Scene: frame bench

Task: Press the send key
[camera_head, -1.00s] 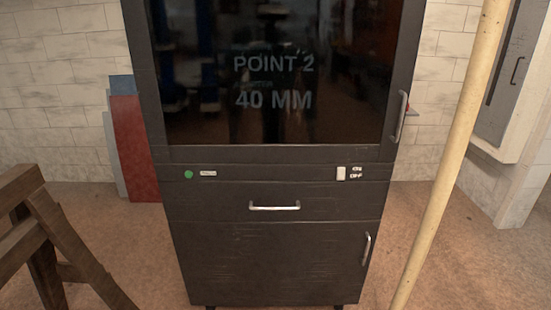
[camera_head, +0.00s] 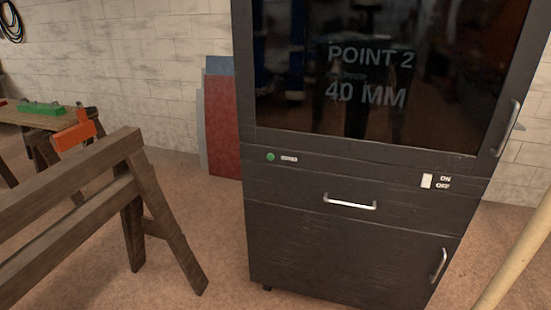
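A dark cabinet (camera_head: 300,235) stands ahead, right of the middle of the head view. Its upper part holds a black screen (camera_head: 400,120) reading "POINT 2" and "40 MM". Below the screen on the left is a round green key (camera_head: 270,156) with a small pale label (camera_head: 289,159) beside it; the label's words are too small to read. On the right is a white switch (camera_head: 427,181) marked ON and OFF. Neither of my grippers is in view.
Red and blue panels lean on the wall. A pale pole (camera_head: 520,255) slants at the lower right.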

